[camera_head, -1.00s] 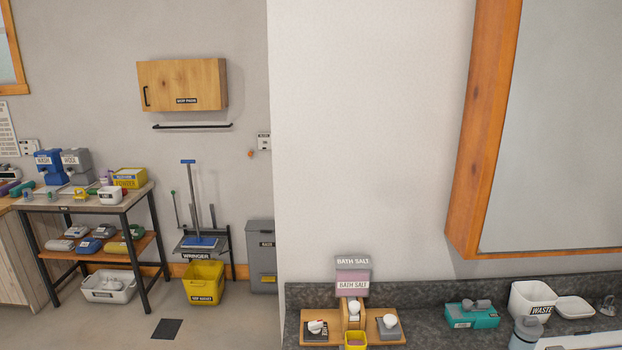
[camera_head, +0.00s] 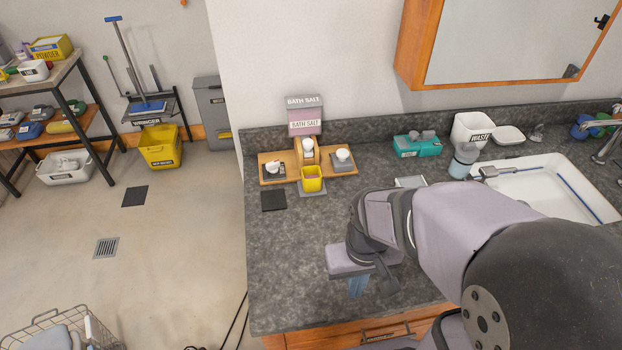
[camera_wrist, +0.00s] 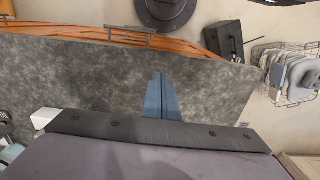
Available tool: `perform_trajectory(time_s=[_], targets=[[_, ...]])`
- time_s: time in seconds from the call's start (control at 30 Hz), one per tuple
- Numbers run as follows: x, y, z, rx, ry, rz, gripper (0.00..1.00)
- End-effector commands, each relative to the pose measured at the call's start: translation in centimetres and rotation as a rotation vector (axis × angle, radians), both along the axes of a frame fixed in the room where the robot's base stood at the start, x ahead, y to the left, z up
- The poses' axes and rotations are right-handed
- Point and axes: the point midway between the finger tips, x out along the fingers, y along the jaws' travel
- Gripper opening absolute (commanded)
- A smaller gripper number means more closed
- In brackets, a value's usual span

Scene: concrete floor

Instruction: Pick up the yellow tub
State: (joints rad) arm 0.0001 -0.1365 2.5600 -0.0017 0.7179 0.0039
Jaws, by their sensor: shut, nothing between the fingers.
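The small yellow tub (camera_head: 312,179) stands upright on the dark stone counter (camera_head: 290,270), on a grey mat in front of the wooden bath salt stand (camera_head: 272,170). My gripper (camera_head: 357,288) hangs over the front part of the counter, to the right of and nearer than the tub, and apart from it. Its blue fingers (camera_wrist: 161,98) are together and empty in the wrist view. The tub does not show in the wrist view.
White lidded jars sit on the stand beside the tub. A dark square mat (camera_head: 273,200) lies to the tub's left. A teal box (camera_head: 417,145), a waste bin (camera_head: 472,130) and the sink (camera_head: 545,190) are to the right. The counter's front left is clear.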

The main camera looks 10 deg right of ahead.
Motion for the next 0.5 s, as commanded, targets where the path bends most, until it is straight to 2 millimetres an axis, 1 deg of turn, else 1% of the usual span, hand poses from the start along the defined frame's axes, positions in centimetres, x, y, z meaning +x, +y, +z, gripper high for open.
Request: perform_trajectory(time_s=[0.17,0.27,0.3,0.37,0.4,0.43,0.5], targets=[[0.0,0.0,0.0,0.0,0.0,0.0,0.0],[0.0,0.0,0.0,0.0,0.0,0.0,0.21],[0.0,0.0,0.0,0.0,0.0,0.0,0.31],[0.0,0.0,0.0,0.0,0.0,0.0,0.45],[-0.01,0.0,0.0,0.0,0.0,0.0,0.55],[-0.01,0.0,0.0,0.0,0.0,0.0,0.62],[-0.01,0.0,0.0,0.0,0.0,0.0,0.64]])
